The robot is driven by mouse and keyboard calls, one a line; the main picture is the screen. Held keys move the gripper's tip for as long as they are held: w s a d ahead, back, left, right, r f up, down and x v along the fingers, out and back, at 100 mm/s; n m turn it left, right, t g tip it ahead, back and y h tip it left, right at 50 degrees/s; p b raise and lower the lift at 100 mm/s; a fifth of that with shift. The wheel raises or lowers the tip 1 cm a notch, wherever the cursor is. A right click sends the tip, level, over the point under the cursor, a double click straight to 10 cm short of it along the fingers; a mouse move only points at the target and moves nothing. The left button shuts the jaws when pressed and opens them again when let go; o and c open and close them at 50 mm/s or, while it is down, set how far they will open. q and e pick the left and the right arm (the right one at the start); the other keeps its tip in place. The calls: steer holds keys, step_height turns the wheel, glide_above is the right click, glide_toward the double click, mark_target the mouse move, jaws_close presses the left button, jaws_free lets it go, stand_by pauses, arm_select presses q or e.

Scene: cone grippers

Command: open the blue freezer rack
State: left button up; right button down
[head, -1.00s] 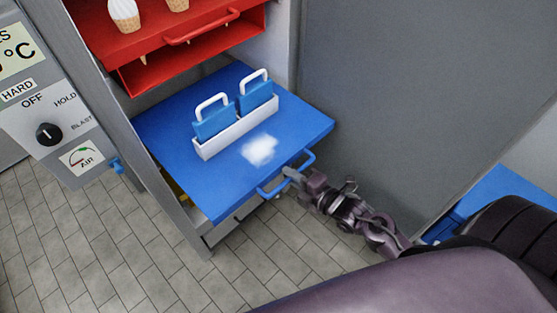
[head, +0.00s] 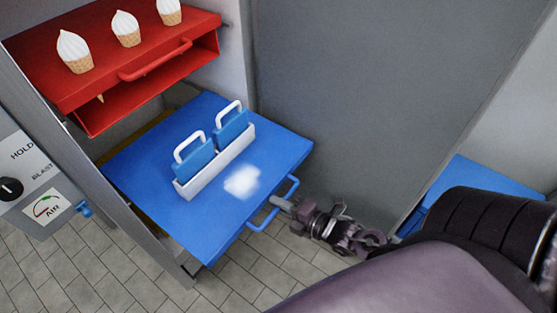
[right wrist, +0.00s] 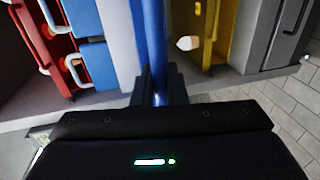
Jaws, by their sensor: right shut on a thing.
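The blue freezer rack (head: 205,225) is a flat blue shelf that sticks out of the freezer cabinet, with a blue bar handle (head: 263,217) on its front edge. My right gripper (head: 284,204) is at the handle in the head view. In the right wrist view, its dark fingers (right wrist: 160,88) are shut around the blue handle, which runs up the middle. A white holder (head: 218,173) with two blue, white-handled pieces stands on the rack, next to a white frosty patch (head: 241,181). My left gripper is not in view.
A red rack (head: 130,62) with several ice cream cones sits above the blue one. A yellow rack (right wrist: 216,40) shows beside it in the wrist view. A grey door panel (head: 370,100) stands at the right. A control panel (head: 30,180) is at the left.

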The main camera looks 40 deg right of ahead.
steer(key=c, duration=1.7)
jaws_free()
steer(key=shift+s+f, duration=0.15)
steer(key=shift+o, duration=0.8)
steer(key=shift+s+d, duration=0.15)
steer(key=b+v, duration=0.1)
steer(key=v, duration=0.7)
